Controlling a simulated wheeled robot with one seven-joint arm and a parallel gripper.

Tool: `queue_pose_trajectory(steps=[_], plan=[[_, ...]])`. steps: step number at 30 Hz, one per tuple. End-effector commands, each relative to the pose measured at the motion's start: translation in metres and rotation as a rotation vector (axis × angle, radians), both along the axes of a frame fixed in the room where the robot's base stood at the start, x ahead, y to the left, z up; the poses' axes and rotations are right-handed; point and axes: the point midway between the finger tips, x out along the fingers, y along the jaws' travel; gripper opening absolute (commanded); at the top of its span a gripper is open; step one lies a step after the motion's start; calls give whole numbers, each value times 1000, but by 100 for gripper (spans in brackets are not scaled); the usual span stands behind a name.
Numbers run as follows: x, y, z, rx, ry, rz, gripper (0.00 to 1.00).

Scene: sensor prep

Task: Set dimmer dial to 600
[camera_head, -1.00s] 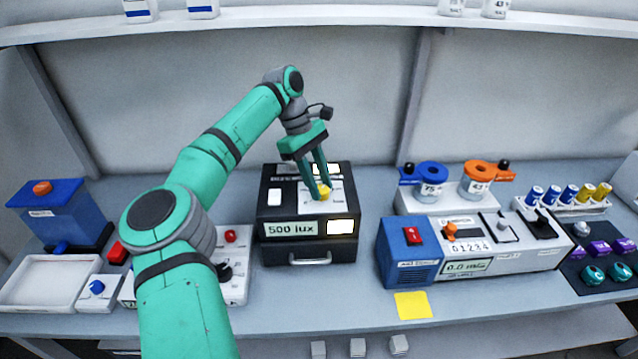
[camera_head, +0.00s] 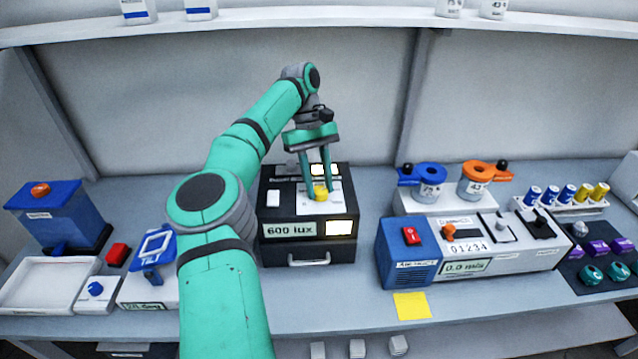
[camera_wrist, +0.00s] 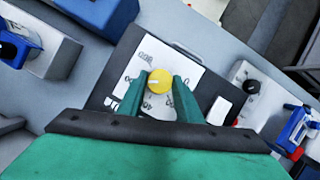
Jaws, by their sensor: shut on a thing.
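The yellow dimmer dial (camera_head: 320,193) sits on the white scale plate on top of a black box (camera_head: 308,250). The box's front display (camera_head: 290,230) reads 600 lux, and a lit panel glows beside it. My gripper (camera_head: 320,190) reaches down from above, with its fingers shut on the dial. In the wrist view the dial (camera_wrist: 160,80) sits between the two green fingertips, with a pale pointer mark on its top. The scale numbers around it are partly hidden by the fingers.
Right of the box stands a blue-and-white unit (camera_head: 410,255) with a red switch and a display. A blue phone-like holder (camera_head: 153,250) and a white tray (camera_head: 45,283) are on the left. A yellow note (camera_head: 411,305) lies near the front edge.

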Motion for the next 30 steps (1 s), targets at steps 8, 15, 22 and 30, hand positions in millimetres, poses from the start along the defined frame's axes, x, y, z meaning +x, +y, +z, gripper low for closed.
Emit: queue_pose_trajectory(steps=[8, 15, 22, 30], plan=[[0, 0, -1, 0, -1, 0, 9], [0, 0, -1, 0, -1, 0, 50], [1, 0, 2, 0, -1, 0, 50], [6, 2, 37, 3, -3, -3, 50]])
